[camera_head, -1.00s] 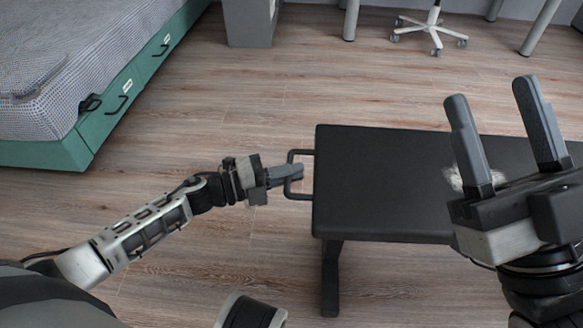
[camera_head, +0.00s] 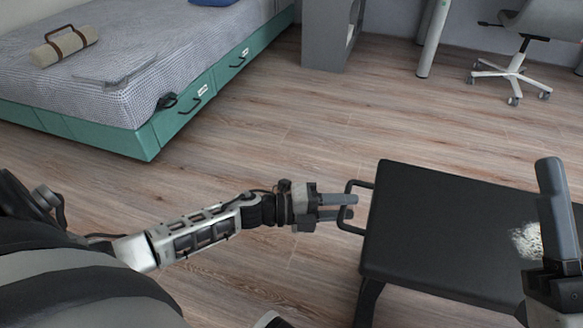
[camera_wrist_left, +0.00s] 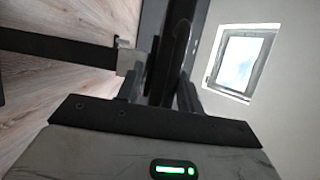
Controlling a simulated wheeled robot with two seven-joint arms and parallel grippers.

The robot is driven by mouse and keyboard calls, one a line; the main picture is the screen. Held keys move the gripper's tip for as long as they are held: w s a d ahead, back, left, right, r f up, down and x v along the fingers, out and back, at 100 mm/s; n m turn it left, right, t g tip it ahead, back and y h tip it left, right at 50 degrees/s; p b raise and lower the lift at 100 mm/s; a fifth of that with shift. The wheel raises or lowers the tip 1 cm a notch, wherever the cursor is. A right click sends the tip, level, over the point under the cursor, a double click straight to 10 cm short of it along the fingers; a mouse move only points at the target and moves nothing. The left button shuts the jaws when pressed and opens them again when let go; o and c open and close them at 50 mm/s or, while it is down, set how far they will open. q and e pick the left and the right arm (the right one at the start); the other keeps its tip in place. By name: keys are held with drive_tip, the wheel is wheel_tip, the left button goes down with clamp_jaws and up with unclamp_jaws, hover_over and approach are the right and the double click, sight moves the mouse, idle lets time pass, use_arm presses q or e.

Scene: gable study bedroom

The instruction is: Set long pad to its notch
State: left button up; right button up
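The long black pad (camera_head: 440,235) lies flat like a bench top on dark legs, at the right of the head view. A dark loop handle (camera_head: 348,187) sticks out from its left end. My left gripper (camera_head: 346,207) reaches in from the left with its fingers closed about the handle's outer bar. The left wrist view shows the fingers (camera_wrist_left: 168,85) close together around a dark bar. My right gripper (camera_head: 556,215) is above the pad at the right edge. Only one finger shows now; both stood apart a second ago. No notch can be made out.
A bed (camera_head: 140,62) with green drawers (camera_head: 180,125) stands at the back left. A grey cabinet (camera_head: 325,40) and a white swivel chair (camera_head: 520,65) stand at the back. A pale fuzzy patch (camera_head: 527,240) shows by my right gripper. The wooden floor (camera_head: 300,130) between is clear.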

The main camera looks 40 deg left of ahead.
use_arm(q)
drive_tip(key=p+v, duration=0.3)
drive_tip(key=v, duration=1.2)
drive_tip(key=shift+a+p, duration=0.15)
drive_tip(key=shift+p, duration=0.2)
use_arm(e)
wheel_tip(320, 180, down, 7)
drive_tip(key=w+m+g+h, duration=0.1)
drive_tip(key=m+h, duration=0.5)
drive_tip(key=m, duration=0.2)
drive_tip(key=shift+w+g, duration=0.15)
drive_tip(key=shift+g, duration=0.15)
use_arm(q)
drive_tip(key=shift+s+f, duration=0.15)
use_arm(e)
drive_tip(key=shift+r, duration=0.1)
